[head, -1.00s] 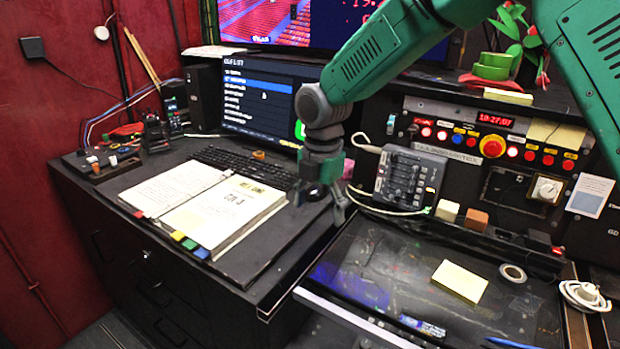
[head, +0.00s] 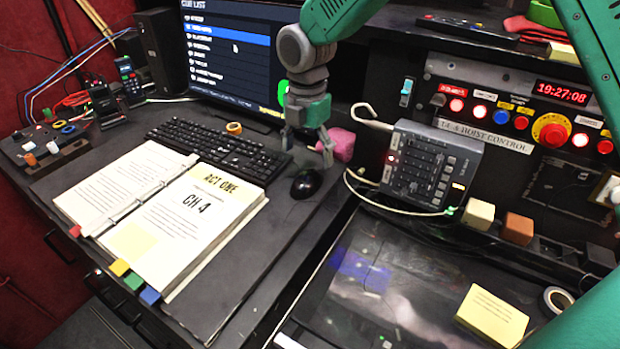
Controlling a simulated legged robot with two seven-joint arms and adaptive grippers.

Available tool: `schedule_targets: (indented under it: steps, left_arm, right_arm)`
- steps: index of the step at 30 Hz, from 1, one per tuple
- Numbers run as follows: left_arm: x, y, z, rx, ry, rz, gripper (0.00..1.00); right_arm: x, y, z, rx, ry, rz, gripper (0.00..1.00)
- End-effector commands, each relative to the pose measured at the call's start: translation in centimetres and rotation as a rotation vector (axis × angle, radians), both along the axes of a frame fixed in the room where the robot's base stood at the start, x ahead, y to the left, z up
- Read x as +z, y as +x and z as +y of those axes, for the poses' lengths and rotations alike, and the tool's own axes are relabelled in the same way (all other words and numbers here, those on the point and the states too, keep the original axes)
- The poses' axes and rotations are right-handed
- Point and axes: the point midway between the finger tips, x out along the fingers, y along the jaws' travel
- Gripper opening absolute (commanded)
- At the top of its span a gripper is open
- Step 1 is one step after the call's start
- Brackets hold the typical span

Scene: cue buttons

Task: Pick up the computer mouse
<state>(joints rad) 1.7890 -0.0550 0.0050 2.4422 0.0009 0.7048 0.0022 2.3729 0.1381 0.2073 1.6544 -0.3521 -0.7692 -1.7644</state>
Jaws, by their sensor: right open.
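The black computer mouse (head: 306,184) lies on the dark desk in the head view, to the right of the keyboard and the open binder. My right gripper (head: 326,157) is open and empty, pointing down just above and slightly beyond the mouse. Its fingers look apart from the mouse, though the exact gap is hard to tell. A pink block-like object (head: 343,144) shows right behind the gripper; I cannot tell whether they touch. My left gripper is out of view.
The keyboard (head: 220,150) and open binder (head: 160,215) lie left of the mouse. A monitor (head: 235,60) stands behind. A small mixer (head: 430,165) with a pale cable is close on the right.

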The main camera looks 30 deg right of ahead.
Motion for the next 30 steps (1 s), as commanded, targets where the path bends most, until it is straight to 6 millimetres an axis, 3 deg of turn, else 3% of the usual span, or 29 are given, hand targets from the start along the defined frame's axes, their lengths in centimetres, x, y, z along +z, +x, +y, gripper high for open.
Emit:
schedule_targets:
  steps: [3,11,19,28,30]
  left_arm:
    - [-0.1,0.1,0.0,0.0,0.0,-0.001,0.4]
    - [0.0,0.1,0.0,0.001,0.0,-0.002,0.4]
    - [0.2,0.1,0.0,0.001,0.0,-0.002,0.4]
    - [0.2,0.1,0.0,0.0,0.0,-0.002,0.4]
    - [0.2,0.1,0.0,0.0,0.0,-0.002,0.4]
  right_arm:
    - [-2.1,0.0,0.2,0.0,-0.004,0.003,0.73]
    - [-3.9,-0.2,0.5,0.001,-0.004,0.001,0.73]
    - [-7.9,-0.2,0.1,-0.001,0.001,0.0,0.73]
    - [-8.4,-0.3,0.4,0.0,-0.001,-0.003,0.73]
    - [-8.3,-0.3,0.4,0.0,-0.001,-0.002,0.55]
